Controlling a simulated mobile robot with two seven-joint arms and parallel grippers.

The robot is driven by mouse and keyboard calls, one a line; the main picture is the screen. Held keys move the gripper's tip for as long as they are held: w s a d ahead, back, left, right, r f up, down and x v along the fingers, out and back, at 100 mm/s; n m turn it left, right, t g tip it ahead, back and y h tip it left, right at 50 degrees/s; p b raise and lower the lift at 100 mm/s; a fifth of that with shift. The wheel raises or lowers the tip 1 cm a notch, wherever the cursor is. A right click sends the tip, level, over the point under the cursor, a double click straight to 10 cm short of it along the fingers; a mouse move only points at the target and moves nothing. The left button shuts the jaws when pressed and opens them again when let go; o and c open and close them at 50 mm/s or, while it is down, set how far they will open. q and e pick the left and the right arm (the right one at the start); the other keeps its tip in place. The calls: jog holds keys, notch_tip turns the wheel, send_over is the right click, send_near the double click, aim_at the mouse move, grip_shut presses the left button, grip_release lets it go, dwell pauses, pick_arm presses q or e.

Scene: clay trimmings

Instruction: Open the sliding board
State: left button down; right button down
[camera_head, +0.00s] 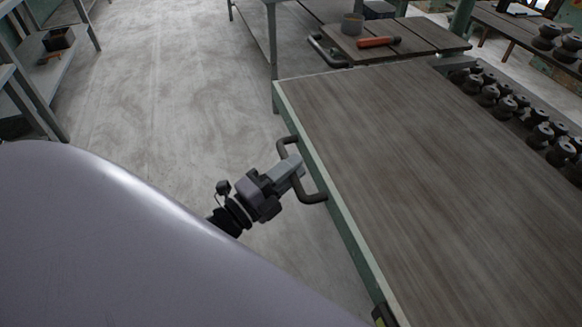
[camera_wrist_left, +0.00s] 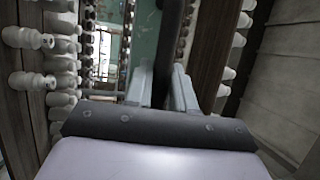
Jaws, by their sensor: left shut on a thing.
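The sliding board (camera_head: 415,150) is a wide brown wood-grain top with a green edge (camera_head: 334,200), filling the right half of the head view. A dark bar handle (camera_head: 316,198) stands out from that edge. My left gripper (camera_head: 297,164) is at the middle of this handle and shut on it. In the left wrist view the two pale fingers (camera_wrist_left: 162,88) lie on either side of the dark handle bar (camera_wrist_left: 170,40). The contact itself is partly hidden by the fingers. My right gripper is in neither view.
Several dark round pieces (camera_head: 505,105) stand in a tray along the board's far side. Bare concrete floor (camera_head: 180,90) lies open left of the board. Shelves (camera_head: 60,60) stand far left.

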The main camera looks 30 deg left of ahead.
pick_arm(q)
jog(key=shift+s+a, duration=0.3)
jog(key=shift+s, duration=0.1)
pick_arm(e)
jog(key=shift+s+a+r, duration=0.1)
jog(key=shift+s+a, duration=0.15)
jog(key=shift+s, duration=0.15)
pick_arm(q)
jog(key=c, duration=1.1)
grip_release()
jog(key=shift+o, duration=0.2)
jog(key=shift+s, duration=0.1)
jog(key=v, duration=0.7)
jog(key=shift+b, duration=0.4)
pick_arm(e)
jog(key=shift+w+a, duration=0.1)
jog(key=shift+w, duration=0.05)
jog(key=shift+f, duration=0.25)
